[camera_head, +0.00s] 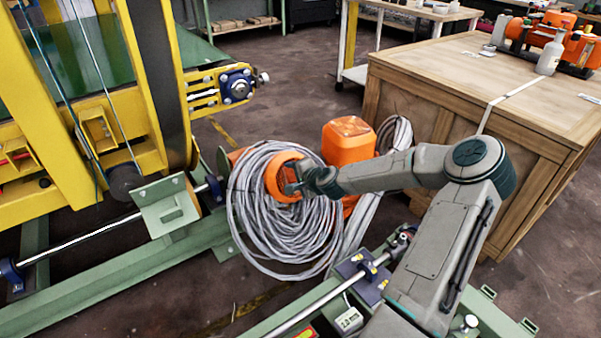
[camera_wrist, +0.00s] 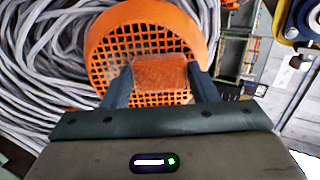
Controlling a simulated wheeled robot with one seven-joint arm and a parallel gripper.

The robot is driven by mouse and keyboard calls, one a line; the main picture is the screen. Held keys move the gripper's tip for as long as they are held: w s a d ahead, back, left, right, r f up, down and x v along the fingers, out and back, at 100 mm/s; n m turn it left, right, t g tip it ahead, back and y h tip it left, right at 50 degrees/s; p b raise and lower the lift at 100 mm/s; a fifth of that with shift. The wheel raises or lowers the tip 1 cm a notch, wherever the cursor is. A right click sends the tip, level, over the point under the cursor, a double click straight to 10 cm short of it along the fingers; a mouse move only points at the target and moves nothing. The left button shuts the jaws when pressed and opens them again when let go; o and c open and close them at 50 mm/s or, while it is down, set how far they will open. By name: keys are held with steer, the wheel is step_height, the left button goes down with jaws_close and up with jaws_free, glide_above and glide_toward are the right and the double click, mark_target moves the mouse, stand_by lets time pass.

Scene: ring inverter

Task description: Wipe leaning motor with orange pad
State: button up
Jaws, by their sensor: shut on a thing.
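The leaning motor (camera_head: 274,182) shows as an orange round housing tilted among grey cable coils. In the wrist view its orange rim and dark-holed grille (camera_wrist: 109,50) face me. My gripper (camera_head: 292,187) is right at the motor's face in the head view. In the wrist view its two fingers (camera_wrist: 160,80) are shut on the orange pad (camera_wrist: 160,72), which covers the middle of the grille. I cannot tell whether the pad touches the grille. The pad cannot be made out in the head view.
Grey cable coils (camera_head: 300,236) surround the motor. An orange canister (camera_head: 347,143) stands behind my forearm. A wooden crate (camera_head: 480,75) is at the right. Yellow and green machine frames (camera_head: 150,90) stand at the left, with a green rail (camera_head: 110,282) along the front.

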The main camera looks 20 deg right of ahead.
steer(key=shift+s+a, duration=0.2)
steer(key=shift+a, duration=0.7)
steer(key=shift+s+a, duration=0.2)
steer(key=shift+a, duration=0.7)
steer(key=shift+s+d+r, duration=0.1)
steer(key=shift+p+v, duration=1.5)
steer(key=shift+v, duration=1.4)
steer(key=p+v, duration=0.1)
steer(key=v, duration=0.2)
steer(key=shift+p, duration=0.35)
